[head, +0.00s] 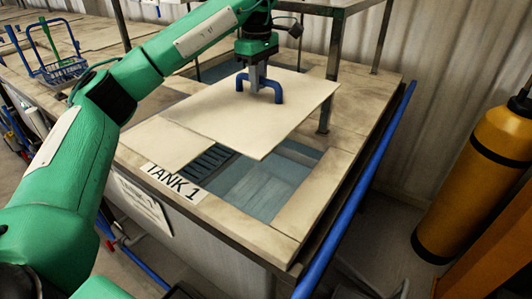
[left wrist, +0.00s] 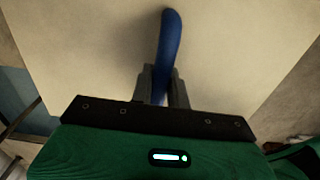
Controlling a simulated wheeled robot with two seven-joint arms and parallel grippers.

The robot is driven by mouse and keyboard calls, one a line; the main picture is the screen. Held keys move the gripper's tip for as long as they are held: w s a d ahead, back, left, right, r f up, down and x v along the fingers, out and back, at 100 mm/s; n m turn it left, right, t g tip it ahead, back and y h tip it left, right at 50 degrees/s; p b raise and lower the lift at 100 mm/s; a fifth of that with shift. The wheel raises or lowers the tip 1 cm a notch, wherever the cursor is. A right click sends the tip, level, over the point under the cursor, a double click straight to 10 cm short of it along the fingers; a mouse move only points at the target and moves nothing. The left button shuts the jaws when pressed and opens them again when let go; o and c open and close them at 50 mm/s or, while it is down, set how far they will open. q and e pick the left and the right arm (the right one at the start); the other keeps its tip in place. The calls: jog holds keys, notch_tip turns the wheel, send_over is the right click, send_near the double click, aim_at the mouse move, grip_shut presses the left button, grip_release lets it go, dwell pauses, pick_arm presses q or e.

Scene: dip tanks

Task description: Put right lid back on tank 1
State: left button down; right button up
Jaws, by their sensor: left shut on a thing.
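My left gripper (head: 258,84) is shut on the blue handle (head: 276,86) of a flat pale lid (head: 270,115). The lid is over tank 1, turned at an angle to the opening, and its front corner overhangs the opening; I cannot tell how high it is. The left wrist view also shows the blue handle (left wrist: 170,45) between the fingers, with the lid (left wrist: 90,50) filling the background. The tank 1 opening (head: 265,180) shows blue-grey inside in front of the lid. Another pale cover piece (head: 165,143) lies left of it, partly under the lid. My right gripper is not in view.
The TANK 1 label (head: 174,183) is on the tank's front edge. A metal frame post (head: 328,105) stands behind the lid. A blue rail (head: 355,195) runs along the right side. A yellow cylinder (head: 478,170) stands at right. A blue basket (head: 62,68) is at far left.

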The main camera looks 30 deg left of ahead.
aim_at(259, 96)
pick_arm(q)
notch_tip(259, 96, down, 5)
jog(key=shift+w+r, duration=0.1)
notch_tip(259, 96, down, 15)
jog(key=p, duration=0.5)
jog(key=c, duration=1.7)
grip_release()
jog(key=o, duration=0.3)
jog(key=shift+o, duration=0.2)
